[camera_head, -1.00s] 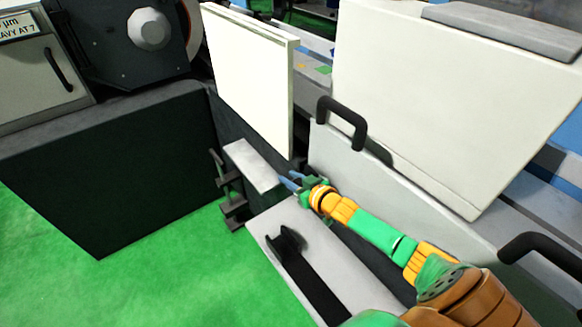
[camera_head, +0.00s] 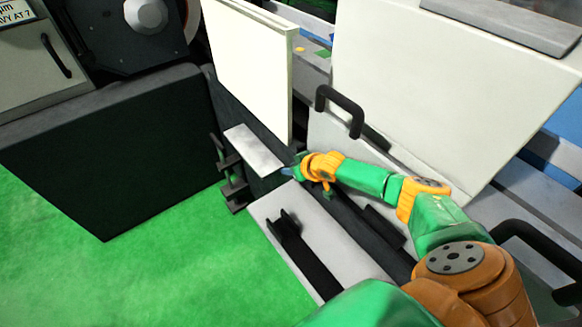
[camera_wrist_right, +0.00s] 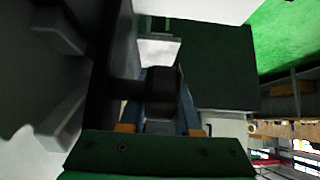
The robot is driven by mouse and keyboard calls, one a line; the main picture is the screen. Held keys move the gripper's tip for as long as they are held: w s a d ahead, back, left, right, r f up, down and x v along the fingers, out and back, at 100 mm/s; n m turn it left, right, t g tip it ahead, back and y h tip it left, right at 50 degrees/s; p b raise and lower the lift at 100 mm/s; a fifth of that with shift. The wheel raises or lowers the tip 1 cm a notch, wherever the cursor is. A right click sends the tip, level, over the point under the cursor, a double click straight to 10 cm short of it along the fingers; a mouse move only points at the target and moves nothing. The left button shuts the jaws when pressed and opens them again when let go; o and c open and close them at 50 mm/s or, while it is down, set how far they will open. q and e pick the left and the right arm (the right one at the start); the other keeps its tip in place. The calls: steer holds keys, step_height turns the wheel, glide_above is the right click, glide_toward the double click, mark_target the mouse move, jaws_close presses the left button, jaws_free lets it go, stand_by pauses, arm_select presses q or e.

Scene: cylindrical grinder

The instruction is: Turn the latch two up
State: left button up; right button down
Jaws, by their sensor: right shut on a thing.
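My right gripper (camera_head: 290,171) reaches down to the gap between the grey ledge and the slanted grey cover. In the right wrist view its blue fingers stand either side of a dark, round-ended knob (camera_wrist_right: 163,92) on a short stem, which I take to be latch two. The gripper is shut on this knob. In the head view the knob is hidden behind the gripper. My left gripper is in neither view now.
A white upright panel (camera_head: 248,65) stands just behind the gripper. A slanted grey cover with a black handle (camera_head: 341,106) is to the right. A grey ledge (camera_head: 253,147) and a lower plate with a dark channel (camera_head: 303,255) lie nearby. Green floor (camera_head: 60,240) is open at left.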

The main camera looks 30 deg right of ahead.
steer(key=shift+r, duration=0.1)
steer(key=c, duration=0.9)
jaws_free()
steer(key=p+v, duration=0.1)
steer(key=v, duration=0.5)
steer(key=shift+d+p, duration=0.1)
steer(key=shift+p, duration=0.3)
steer(key=shift+s+r, duration=0.35)
steer(key=shift+s, duration=0.05)
